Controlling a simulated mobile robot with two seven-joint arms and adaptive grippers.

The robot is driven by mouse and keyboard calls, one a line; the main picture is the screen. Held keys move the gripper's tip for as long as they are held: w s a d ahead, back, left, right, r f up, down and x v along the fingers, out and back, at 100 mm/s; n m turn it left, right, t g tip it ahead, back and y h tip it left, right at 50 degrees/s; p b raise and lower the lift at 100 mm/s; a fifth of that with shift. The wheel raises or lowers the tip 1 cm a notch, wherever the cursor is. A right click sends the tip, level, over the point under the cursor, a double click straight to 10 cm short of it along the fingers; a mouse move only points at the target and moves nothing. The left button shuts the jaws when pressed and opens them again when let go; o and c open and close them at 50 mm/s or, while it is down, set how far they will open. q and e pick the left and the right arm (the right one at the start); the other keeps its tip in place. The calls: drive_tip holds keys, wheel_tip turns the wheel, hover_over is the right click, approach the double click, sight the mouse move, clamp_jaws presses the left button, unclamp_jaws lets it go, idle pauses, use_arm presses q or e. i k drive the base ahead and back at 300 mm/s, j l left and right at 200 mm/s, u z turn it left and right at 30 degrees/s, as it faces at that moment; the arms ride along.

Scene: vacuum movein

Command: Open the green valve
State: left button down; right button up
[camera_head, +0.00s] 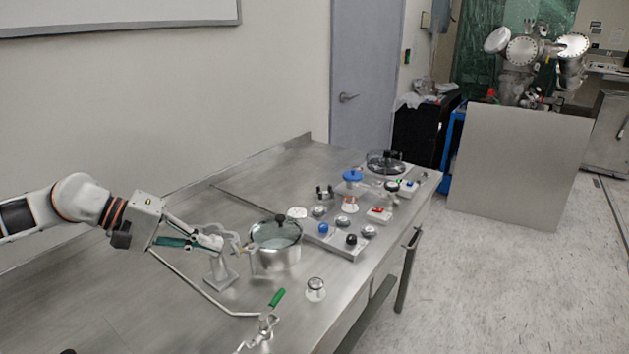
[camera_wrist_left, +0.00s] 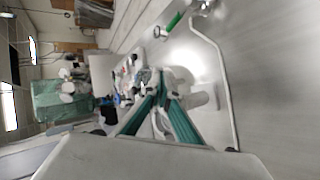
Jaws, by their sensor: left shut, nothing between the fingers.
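The green valve handle (camera_head: 277,297) sits on a metal fitting (camera_head: 266,325) near the front edge of the steel table. It points up and to the right in the head view, and also shows near the top of the left wrist view (camera_wrist_left: 174,20). A thin bent metal tube (camera_head: 200,288) runs from the fitting back to the left. My left gripper (camera_head: 222,241) is shut and empty above the table, beside the steel vessel, up and left of the green handle and apart from it. Its green fingers meet at the tips in the wrist view (camera_wrist_left: 160,82). My right gripper is not visible.
A steel vessel with a glass lid (camera_head: 277,255) stands close to the left fingertips, with a metal stand (camera_head: 220,277) beside it. A small glass-topped part (camera_head: 316,289) lies right of the handle. A panel with knobs (camera_head: 345,243) and a blue-topped valve (camera_head: 352,176) are farther back. The table's left part is clear.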

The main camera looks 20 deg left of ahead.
sight(263, 321)
drive_tip(key=k+l, duration=1.2)
drive_tip(key=l, duration=0.1)
